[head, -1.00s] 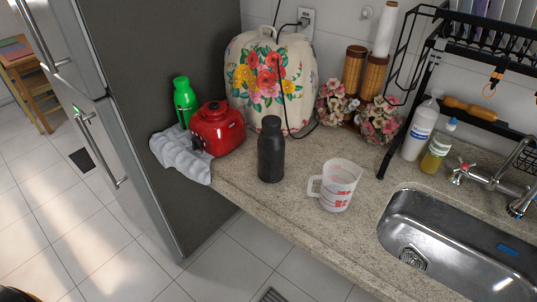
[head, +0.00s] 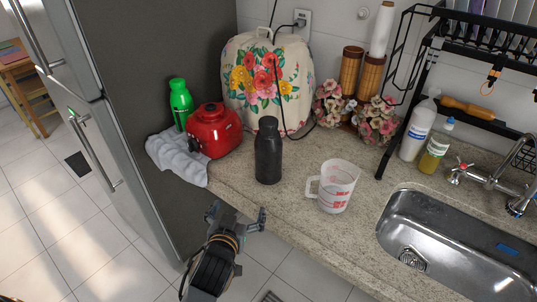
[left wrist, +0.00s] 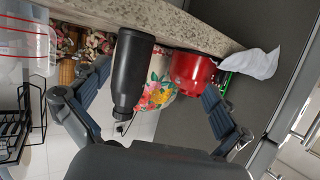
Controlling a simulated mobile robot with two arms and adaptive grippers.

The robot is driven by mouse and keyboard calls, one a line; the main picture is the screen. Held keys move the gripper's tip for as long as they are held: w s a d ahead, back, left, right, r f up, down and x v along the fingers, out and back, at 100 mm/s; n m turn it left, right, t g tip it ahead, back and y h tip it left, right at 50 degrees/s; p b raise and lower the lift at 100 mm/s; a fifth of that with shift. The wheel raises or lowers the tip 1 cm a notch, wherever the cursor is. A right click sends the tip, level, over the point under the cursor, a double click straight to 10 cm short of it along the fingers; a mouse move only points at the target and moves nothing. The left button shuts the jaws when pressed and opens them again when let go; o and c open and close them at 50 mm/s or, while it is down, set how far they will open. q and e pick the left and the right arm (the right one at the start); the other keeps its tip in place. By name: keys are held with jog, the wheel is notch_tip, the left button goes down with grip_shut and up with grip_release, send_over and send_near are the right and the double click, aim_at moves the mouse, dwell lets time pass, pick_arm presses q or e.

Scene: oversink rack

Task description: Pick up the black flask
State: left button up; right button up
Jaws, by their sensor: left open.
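The black flask (head: 268,152) stands upright on the speckled counter, between the red appliance and the measuring cup. My left gripper (head: 236,214) is open and empty in the head view, in front of the counter edge, below and to the left of the flask, apart from it. In the left wrist view the picture is upside down; the flask (left wrist: 132,68) shows between the two spread fingers of the left gripper (left wrist: 150,95), beyond them. My right gripper does not show.
A clear measuring cup (head: 335,187) stands right of the flask. A red appliance (head: 214,130), a grey cloth (head: 179,157) and a green bottle (head: 181,102) are to its left. A flowered cover (head: 268,85) stands behind. The sink (head: 450,240) is at right, the fridge (head: 178,110) at left.

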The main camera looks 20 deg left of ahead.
aim_at(265, 153)
pick_arm(q)
jog(key=w+r+t, duration=0.1)
jog(key=w+r, duration=0.1)
jog(key=w, duration=0.2)
jog(key=w+d+r+t+p, duration=0.1)
jog(key=w+r, duration=0.1)
jog(key=w, duration=0.2)
jog(key=w+d+r+t+h, duration=0.1)
jog(key=w+r+t, duration=0.1)
jog(key=w, duration=0.3)
jog(key=shift+d+r+m, duration=0.2)
jog(key=shift+r+m, duration=0.1)
jog(key=shift+r, duration=0.15)
jog(key=shift+w+a+f+p, duration=0.15)
jog(key=shift+w+p, duration=0.35)
jog(key=shift+w, duration=1.1)
jog(key=shift+w+a+p, duration=0.1)
jog(key=shift+w+p, duration=0.35)
jog(key=shift+w, duration=1.1)
jog(key=shift+s, duration=0.1)
jog(key=shift+c, duration=0.8)
jog(key=c, duration=1.1)
jog(key=shift+c, duration=0.8)
jog(key=shift+r, duration=0.2)
